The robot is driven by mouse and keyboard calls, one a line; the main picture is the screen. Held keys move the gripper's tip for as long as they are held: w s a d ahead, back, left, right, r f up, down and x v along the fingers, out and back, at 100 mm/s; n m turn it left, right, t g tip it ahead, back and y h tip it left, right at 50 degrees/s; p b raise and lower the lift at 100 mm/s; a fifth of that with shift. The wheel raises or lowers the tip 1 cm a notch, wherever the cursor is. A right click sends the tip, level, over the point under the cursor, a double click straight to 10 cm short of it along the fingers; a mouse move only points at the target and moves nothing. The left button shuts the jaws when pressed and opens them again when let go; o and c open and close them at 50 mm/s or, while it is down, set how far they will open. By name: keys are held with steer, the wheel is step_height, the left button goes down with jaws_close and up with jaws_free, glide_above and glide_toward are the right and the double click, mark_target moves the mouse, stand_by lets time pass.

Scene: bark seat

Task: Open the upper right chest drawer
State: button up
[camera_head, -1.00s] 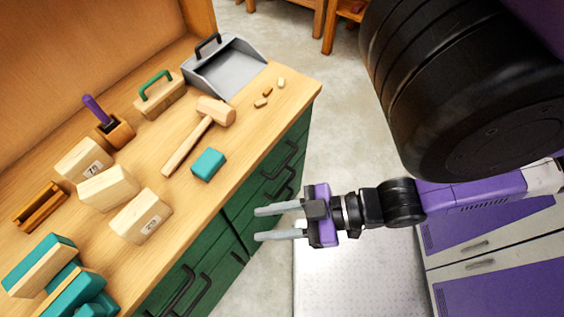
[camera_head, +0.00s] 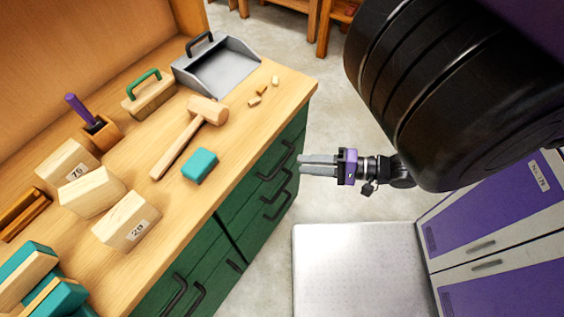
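The green chest (camera_head: 232,205) stands under the wooden bench top, with several black bar handles on its front. The upper right drawer's handle (camera_head: 276,162) is on the far right part of the front, just below the top's edge. That drawer looks shut, its front flush with the chest. My gripper (camera_head: 318,165) is to the right of this handle, its two grey fingers pointing left at the chest front. The fingers look apart with a narrow gap, seen foreshortened, and hold nothing. They appear clear of the handle, though depth is hard to judge.
On the bench top (camera_head: 232,122) lie a mallet (camera_head: 190,135), a teal block (camera_head: 199,165), a grey dustpan (camera_head: 217,68) and several wooden blocks. My large black arm link covers the upper right.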

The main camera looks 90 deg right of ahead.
mark_target(282, 162)
steer(key=x, duration=0.7)
steer(key=shift+w+p, duration=0.3)
steer(key=shift+p, duration=0.1)
steer(key=shift+c, duration=0.2)
jaws_close()
steer(key=shift+f, duration=0.1)
stand_by(0.8)
